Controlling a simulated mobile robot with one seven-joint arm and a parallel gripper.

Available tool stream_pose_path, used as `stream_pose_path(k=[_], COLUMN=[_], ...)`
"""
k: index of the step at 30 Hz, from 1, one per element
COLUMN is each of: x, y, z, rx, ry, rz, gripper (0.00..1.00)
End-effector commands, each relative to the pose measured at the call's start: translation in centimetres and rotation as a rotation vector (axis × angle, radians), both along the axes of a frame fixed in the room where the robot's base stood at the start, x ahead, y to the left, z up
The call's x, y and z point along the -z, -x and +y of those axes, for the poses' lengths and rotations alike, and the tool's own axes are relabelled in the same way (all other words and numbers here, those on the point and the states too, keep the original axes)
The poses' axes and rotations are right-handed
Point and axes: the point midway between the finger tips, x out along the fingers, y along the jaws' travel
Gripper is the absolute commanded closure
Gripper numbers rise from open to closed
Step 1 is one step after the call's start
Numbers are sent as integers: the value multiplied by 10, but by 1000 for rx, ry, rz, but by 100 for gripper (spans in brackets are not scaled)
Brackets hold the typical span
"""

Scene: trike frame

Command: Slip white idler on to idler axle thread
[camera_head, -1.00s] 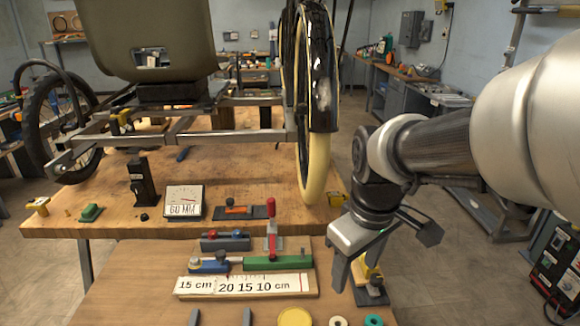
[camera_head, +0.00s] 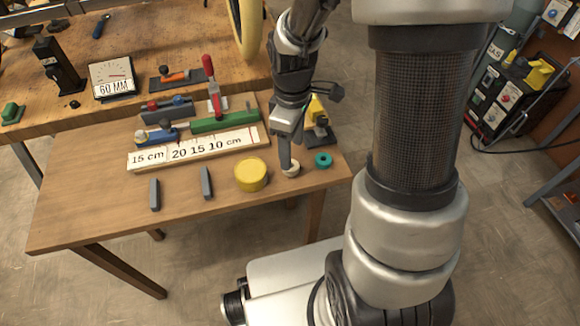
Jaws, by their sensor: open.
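The white idler (camera_head: 291,170) is a small cream ring near the right end of the low front table. My gripper (camera_head: 287,160) points down right over it, with its fingertips at or just above the ring. The jaws are open, though from this side the fingers overlap and I cannot tell whether they stand around the idler or touch it. The finger hides part of the ring. I cannot pick out the idler axle thread for sure in this view.
A teal ring (camera_head: 323,159) lies right of the idler and a yellow disc (camera_head: 251,175) left of it. Two grey bars (camera_head: 206,183) lie further left. Behind are the ruler board (camera_head: 195,149), a red-handled clamp (camera_head: 212,85) and a yellow-and-black piece (camera_head: 318,121).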

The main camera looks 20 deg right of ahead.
Motion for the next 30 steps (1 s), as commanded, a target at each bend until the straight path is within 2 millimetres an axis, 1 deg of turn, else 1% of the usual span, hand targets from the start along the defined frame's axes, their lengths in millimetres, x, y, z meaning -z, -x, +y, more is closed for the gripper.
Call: stream_pose_path(k=[1, 8, 16, 18, 24, 25, 26, 30], x=[6, 18, 57, 62, 61, 61, 61, 61], y=[0, 0, -3, -4, -4, -4, -4, -4], z=[0, 0, 0, 0, -1, -1, -1, -1], rx=[0, 0, -1, -1, 0, 0, 0, 0], ry=[0, 0, 0, 0, 0, 0, 0, 0], rz=[1, 1, 2, 0, -2, -2, -1, -1], gripper=[44, 44, 44, 44, 44, 46, 51, 75])
